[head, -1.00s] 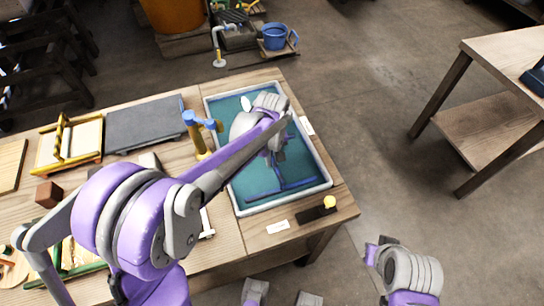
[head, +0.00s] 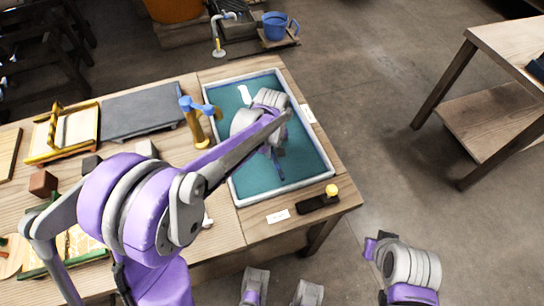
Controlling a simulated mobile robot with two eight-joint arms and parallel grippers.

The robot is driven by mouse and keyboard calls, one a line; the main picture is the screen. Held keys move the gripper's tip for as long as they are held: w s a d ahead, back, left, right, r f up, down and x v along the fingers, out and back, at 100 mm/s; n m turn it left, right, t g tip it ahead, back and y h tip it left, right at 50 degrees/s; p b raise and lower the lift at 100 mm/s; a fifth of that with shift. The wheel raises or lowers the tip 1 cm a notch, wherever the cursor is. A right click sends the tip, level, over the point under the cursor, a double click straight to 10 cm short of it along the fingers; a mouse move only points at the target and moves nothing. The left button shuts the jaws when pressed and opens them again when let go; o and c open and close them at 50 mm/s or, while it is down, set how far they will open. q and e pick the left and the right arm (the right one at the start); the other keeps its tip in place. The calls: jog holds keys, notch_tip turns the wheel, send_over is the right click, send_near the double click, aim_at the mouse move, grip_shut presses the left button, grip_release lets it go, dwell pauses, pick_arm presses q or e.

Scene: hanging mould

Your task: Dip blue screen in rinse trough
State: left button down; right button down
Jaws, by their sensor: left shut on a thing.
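The rinse trough (head: 290,189) is a pale-rimmed tray of teal water on the wooden table. My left gripper (head: 274,152) reaches down over the middle of the trough. It is shut on the blue screen (head: 281,152), of which only a small blue bit shows beside the fingers. The rest of the screen is hidden by my arm or the water, and I cannot tell how deep it sits. My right gripper (head: 372,247) hangs off the table at the lower right, and its jaw opening is unclear.
A dark block with a yellow knob (head: 318,203) sits at the table's front right.

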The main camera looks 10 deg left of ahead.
pick_arm(q)
jog(key=shift+w+a, duration=0.1)
jog(key=shift+w, duration=0.05)
jog(key=shift+w+a, duration=0.75)
jog(key=shift+w, duration=0.35)
jog(key=shift+s+d, duration=0.1)
jog(key=shift+s+d, duration=0.4)
jog(key=shift+s, duration=0.2)
jog(key=shift+s+d, duration=0.35)
jog(key=shift+s, duration=0.2)
jog(key=shift+w, duration=0.1)
jog(key=shift+w+a, duration=0.85)
jog(key=shift+w, duration=0.3)
jog(key=shift+s, duration=0.1)
jog(key=shift+s+d, duration=0.85)
jog(key=shift+s, duration=0.3)
